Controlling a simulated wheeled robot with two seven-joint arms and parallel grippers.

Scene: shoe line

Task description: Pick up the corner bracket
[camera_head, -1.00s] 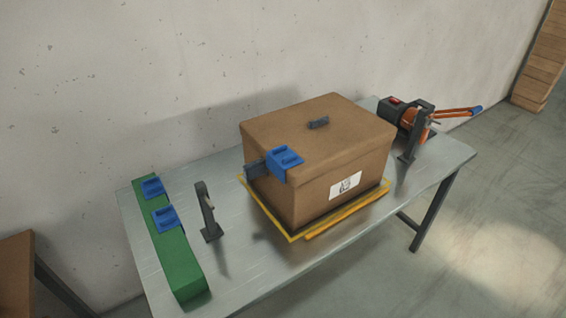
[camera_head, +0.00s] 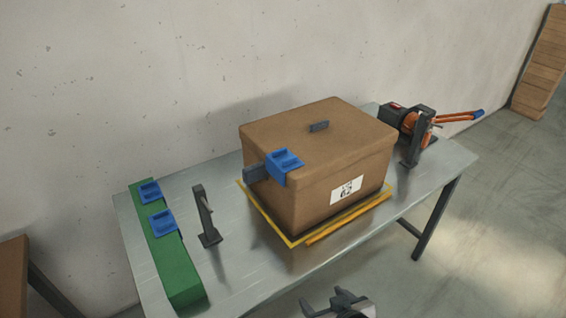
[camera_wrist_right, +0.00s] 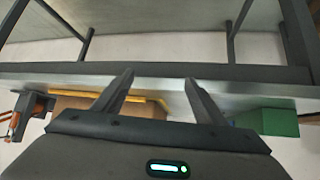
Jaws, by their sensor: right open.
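Two blue corner brackets sit on the green holder at the table's left: one farther back (camera_head: 150,192) and one nearer (camera_head: 164,222). A third blue bracket (camera_head: 285,165) sits over the left top edge of the cardboard box (camera_head: 330,160), with a dark grey piece (camera_head: 254,173) beside it. My right gripper (camera_head: 338,300) is at the bottom of the head view, in front of the table and apart from all the brackets. Its fingers are spread and empty, also in the right wrist view (camera_wrist_right: 158,80). My left gripper is not in view.
The green holder (camera_head: 180,278) runs along the table's (camera_head: 235,270) left end. A dark upright stand (camera_head: 205,215) is between it and the box. The box rests on a yellow-edged base (camera_head: 345,217). An orange and black tool (camera_head: 412,124) stands at the right end.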

